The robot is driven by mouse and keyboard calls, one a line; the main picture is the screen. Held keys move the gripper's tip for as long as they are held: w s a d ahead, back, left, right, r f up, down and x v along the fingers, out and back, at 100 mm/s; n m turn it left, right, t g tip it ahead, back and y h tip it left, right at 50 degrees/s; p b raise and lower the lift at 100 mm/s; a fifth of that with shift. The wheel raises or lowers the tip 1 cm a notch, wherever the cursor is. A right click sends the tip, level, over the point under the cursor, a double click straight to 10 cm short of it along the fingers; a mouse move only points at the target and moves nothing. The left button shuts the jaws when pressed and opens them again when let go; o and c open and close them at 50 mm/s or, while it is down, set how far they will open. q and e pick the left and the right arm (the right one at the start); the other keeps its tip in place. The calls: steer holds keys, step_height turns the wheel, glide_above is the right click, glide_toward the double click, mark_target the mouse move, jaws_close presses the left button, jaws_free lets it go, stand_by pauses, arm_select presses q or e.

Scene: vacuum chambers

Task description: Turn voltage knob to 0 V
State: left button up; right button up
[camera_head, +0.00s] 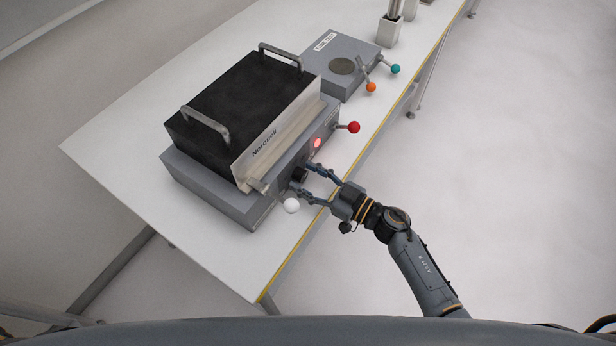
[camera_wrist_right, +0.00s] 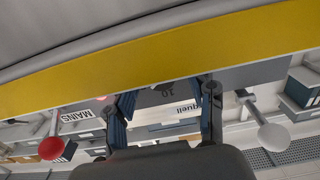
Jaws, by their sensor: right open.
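The black voltage knob (camera_head: 299,174) sits on the front panel of the grey power unit (camera_head: 215,195), between a red-ball lever (camera_head: 354,127) and a white-ball lever (camera_head: 291,205). My right gripper (camera_head: 304,181) is open, with its two fingers spread on either side of the knob. I cannot tell whether the fingers touch it. The knob's pointer setting is not readable. My left gripper is not in view.
A red lamp (camera_head: 317,143) glows on the panel. A black box (camera_head: 240,110) with two handles sits on the unit. Behind stands a grey box (camera_head: 340,60) with orange (camera_head: 370,87) and teal (camera_head: 395,69) ball levers. The white table (camera_head: 110,150) has a yellow-striped edge.

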jaws_close()
steer(key=shift+n, duration=0.3)
steer(key=n, duration=0.2)
steer(key=shift+n, duration=0.3)
steer(key=shift+n+b, duration=0.35)
steer(key=shift+n, duration=1.45)
